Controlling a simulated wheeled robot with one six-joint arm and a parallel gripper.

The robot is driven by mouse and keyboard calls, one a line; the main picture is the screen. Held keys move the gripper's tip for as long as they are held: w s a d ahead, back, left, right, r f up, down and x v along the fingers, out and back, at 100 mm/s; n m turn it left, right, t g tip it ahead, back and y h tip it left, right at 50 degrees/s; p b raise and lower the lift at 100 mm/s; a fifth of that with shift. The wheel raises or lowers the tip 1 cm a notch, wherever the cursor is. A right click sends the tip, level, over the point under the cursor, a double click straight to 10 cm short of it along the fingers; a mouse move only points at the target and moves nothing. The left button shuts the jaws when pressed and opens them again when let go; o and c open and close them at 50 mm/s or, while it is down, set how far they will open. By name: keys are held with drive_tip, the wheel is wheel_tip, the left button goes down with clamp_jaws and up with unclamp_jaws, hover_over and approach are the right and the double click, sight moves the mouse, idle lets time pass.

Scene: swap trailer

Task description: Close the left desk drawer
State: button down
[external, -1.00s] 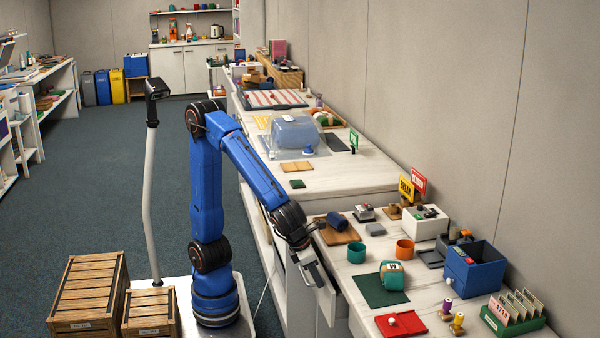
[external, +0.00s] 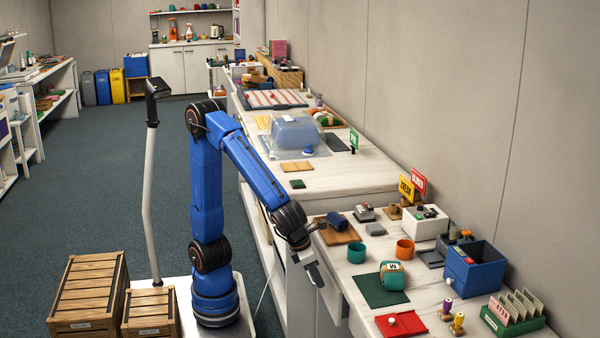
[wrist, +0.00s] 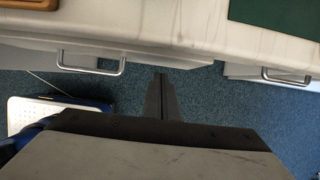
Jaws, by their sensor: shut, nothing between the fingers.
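The left desk drawer (wrist: 35,52) has a pale front with a metal bar handle (wrist: 90,66) at the upper left of the wrist view. Its front appears to stand a little out from the desktop edge; how far is hard to tell. In the external view the drawer area (external: 336,302) is partly hidden by my gripper. My gripper (wrist: 160,76) is shut and empty, its fingers pointing toward the drawer front, right of the handle. It also shows in the external view (external: 317,277), low at the desk's front edge. I cannot tell whether the tips touch the front.
A second drawer (wrist: 245,72) with its own handle lies to the right in the wrist view. The desktop (external: 345,270) holds a green mat (external: 372,292), an orange cup (external: 404,249) and a red tray (external: 401,325). Wooden crates (external: 88,290) stand at the lower left.

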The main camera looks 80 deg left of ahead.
drive_tip(key=s+f+v, duration=0.1)
drive_tip(key=s+v, duration=0.1)
drive_tip(key=v, duration=0.8)
drive_tip(key=t, duration=1.4)
approach(336, 293)
drive_tip(key=w, duration=0.6)
drive_tip(key=shift+w+d+r, duration=0.25)
drive_tip(key=shift+r, duration=0.05)
drive_tip(key=shift+w, duration=2)
drive_tip(key=shift+w+r, duration=0.15)
drive_tip(key=shift+w, duration=0.15)
drive_tip(key=shift+r, duration=0.1)
